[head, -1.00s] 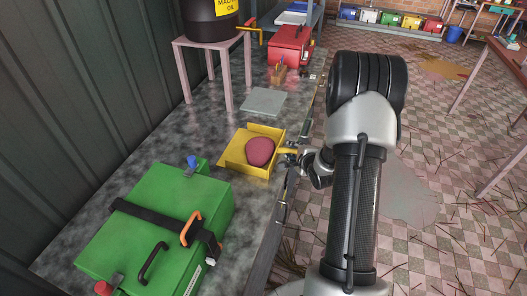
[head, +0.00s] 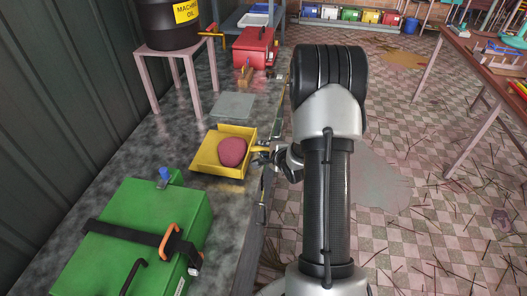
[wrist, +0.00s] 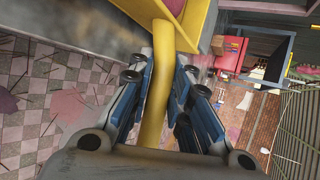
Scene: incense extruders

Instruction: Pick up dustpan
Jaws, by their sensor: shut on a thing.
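The yellow dustpan (head: 206,157) is over the dark metal bench, with a dull red rounded lump (head: 232,152) in its pan. Its yellow handle points right, toward my gripper (head: 262,153). In the wrist view the handle (wrist: 160,65) runs between the two fingers of my gripper (wrist: 160,88), which is shut on it. The pan's edge (wrist: 200,22) shows at the top of that view. A faint yellow reflection lies on the bench below the pan; the pan looks slightly above the surface, but the gap is hard to judge.
A green box (head: 140,225) with a black strap stands at the front of the bench (head: 110,170). A flat grey plate (head: 233,105) lies behind the dustpan. A pink stand (head: 185,51) bears a black oil drum (head: 168,30). A red box (head: 252,52) is farther back. Open tiled floor lies right.

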